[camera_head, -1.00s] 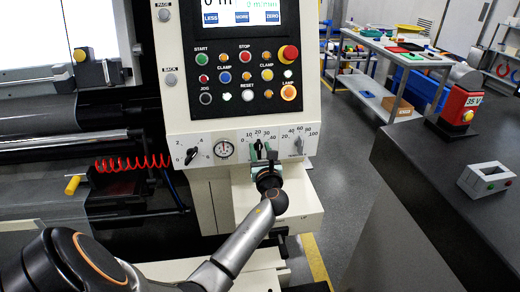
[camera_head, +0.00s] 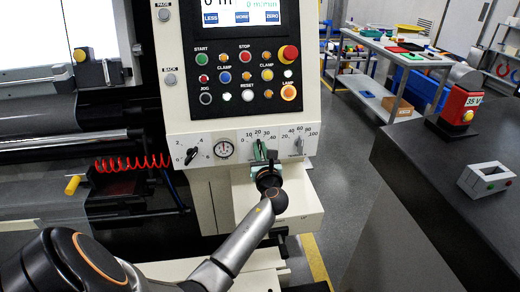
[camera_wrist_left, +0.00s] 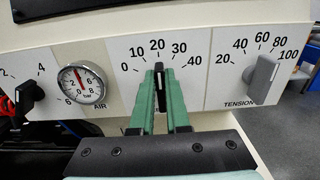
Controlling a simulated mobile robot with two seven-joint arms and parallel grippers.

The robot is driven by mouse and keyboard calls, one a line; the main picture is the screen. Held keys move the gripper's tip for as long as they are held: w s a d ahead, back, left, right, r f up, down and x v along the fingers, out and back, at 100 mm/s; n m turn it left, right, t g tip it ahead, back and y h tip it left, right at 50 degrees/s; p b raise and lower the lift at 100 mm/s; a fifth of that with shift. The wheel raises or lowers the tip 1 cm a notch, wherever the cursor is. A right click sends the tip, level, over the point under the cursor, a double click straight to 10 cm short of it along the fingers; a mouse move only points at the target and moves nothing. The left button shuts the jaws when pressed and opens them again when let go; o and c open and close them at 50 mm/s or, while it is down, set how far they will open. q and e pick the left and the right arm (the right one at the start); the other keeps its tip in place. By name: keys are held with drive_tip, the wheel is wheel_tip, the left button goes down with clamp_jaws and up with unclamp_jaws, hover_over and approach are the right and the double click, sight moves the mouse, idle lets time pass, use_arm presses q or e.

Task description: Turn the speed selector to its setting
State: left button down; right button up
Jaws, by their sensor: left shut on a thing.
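A black knob (camera_wrist_left: 159,90) with a white pointer line sits on a scale from 0 to 40 in the left wrist view. Its pointer stands near 20. The name under this scale is hidden by my gripper, so I cannot read whether it is the speed selector. My left gripper (camera_wrist_left: 161,82) has its green fingers on both sides of the knob, shut on it. In the head view my left gripper (camera_head: 264,157) reaches the knob from below and hides most of it. My right gripper is not in view.
Left of the knob are a round air gauge (camera_wrist_left: 81,84) and another black knob (camera_wrist_left: 27,98). Right of it is a grey tension knob (camera_wrist_left: 262,76). The button panel (camera_head: 246,62) is above. A dark counter (camera_head: 430,190) stands at the right.

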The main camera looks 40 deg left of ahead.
use_arm(q)
drive_tip(key=shift+n, duration=0.3)
drive_tip(key=n+b, duration=0.1)
drive_tip(key=n, duration=0.2)
drive_tip(key=n+b, duration=0.2)
drive_tip(key=n, duration=0.2)
drive_tip(key=s+f+n+b, duration=0.1)
drive_tip(key=n+b, duration=0.1)
drive_tip(key=n, duration=0.2)
drive_tip(key=shift+a, duration=0.4)
drive_tip(key=shift+n+b, duration=0.3)
drive_tip(key=shift+b, duration=0.05)
drive_tip(key=c, duration=0.9)
unclamp_jaws()
drive_tip(key=shift+r, duration=0.1)
drive_tip(key=p+v, duration=0.2)
drive_tip(key=v, duration=1)
drive_tip(key=shift+s+d, duration=0.2)
drive_tip(key=shift+d, duration=0.05)
